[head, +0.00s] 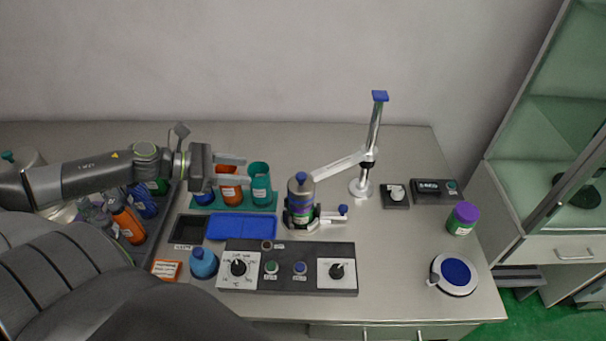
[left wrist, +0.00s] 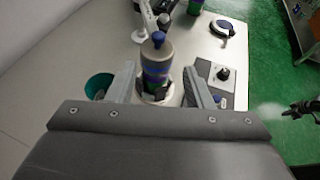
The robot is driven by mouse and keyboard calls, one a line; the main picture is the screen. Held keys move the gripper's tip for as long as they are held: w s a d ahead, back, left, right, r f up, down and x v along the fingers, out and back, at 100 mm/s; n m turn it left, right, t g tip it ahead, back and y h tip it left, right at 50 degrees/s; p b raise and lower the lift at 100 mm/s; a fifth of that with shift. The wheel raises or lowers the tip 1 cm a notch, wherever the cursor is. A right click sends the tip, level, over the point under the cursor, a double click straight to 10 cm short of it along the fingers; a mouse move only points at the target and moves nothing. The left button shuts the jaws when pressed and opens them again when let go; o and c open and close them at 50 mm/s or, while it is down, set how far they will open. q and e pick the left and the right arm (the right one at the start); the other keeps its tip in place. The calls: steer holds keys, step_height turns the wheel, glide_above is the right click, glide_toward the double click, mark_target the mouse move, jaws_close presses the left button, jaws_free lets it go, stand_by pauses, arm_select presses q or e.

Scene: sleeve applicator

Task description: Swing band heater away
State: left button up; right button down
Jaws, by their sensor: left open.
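A grey bottle with a blue cap and purple-blue bands (head: 300,192) stands upright in a dark ring-shaped holder (head: 288,218) behind the control panel. A pale jointed arm (head: 338,167) runs from a silver post (head: 362,187) to the bottle's right side. A short handle with a blue knob (head: 343,210) sticks out right of the holder. I cannot tell which of these parts is the band heater. My left gripper (head: 243,170) is open and empty, above the teal and orange cups, left of the bottle. In the left wrist view the bottle (left wrist: 157,60) shows between its fingers, beyond them.
Cups (head: 261,184) stand in a teal rack below the left gripper. A blue tray (head: 240,227) and control panel (head: 300,284) lie in front. A blue bottle (head: 203,263), purple-lidded jar (head: 463,218) and round blue pad (head: 455,273) stand around. A dark part, possibly my right arm, shows in the left wrist view.

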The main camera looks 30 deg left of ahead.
arm_select(q)
steer(key=b+x, duration=0.1)
steer(key=x, duration=0.1)
glide_toward(298, 175)
steer(key=shift+w+d, duration=1)
steer(key=shift+w, duration=0.2)
steer(key=shift+f+p+x, duration=0.2)
steer(key=shift+x, duration=1.15)
steer(key=shift+f+p+x, duration=0.2)
steer(key=shift+x, duration=1.15)
steer(key=shift+f+p+x, duration=0.15)
steer(key=shift+p+x, duration=0.05)
steer(key=shift+x, duration=1.1)
arm_select(e)
steer(key=shift+s+d+f, duration=0.1)
steer(key=shift+s+f, duration=0.15)
arm_select(q)
steer(key=shift+s+a, duration=0.15)
jaws_close()
